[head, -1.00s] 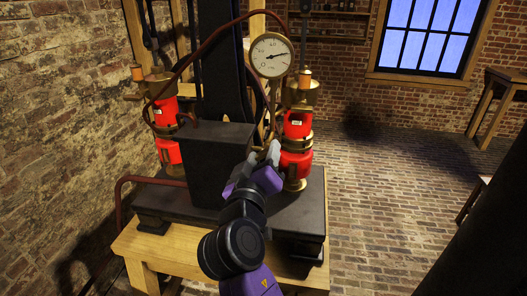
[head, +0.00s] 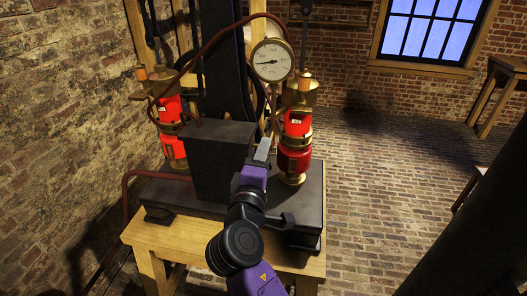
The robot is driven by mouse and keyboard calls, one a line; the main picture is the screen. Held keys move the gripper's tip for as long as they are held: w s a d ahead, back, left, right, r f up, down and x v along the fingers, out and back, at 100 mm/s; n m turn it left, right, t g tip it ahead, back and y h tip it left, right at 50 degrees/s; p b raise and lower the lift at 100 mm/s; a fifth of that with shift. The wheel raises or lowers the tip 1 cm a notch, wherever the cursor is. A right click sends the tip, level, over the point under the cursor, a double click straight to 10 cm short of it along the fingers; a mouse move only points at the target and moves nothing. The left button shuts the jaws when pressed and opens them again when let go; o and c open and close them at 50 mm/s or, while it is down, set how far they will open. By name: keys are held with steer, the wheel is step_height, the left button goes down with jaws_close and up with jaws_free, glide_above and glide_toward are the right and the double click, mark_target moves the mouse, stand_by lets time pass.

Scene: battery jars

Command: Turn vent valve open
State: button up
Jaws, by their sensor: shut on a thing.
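My gripper (head: 263,150), purple with grey fingers, reaches in between the black box and the right red pump cylinder. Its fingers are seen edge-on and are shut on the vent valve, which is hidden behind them. The round white pressure gauge (head: 272,58) with a brass rim stands just above and behind the gripper. Its needle points to the left, slightly down.
The right red and brass cylinder (head: 296,125) stands close beside my fingers, and the left one (head: 170,115) is farther off. The black box (head: 220,160) stands on the dark base plate on a wooden bench (head: 190,240).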

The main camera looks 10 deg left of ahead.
steer(key=shift+n, duration=0.5)
steer(key=o, duration=1.4)
steer(key=shift+c, duration=0.2)
steer(key=s+b, duration=0.1)
steer(key=s, duration=0.7)
steer(key=shift+a, duration=0.2)
steer(key=shift+w, duration=0.1)
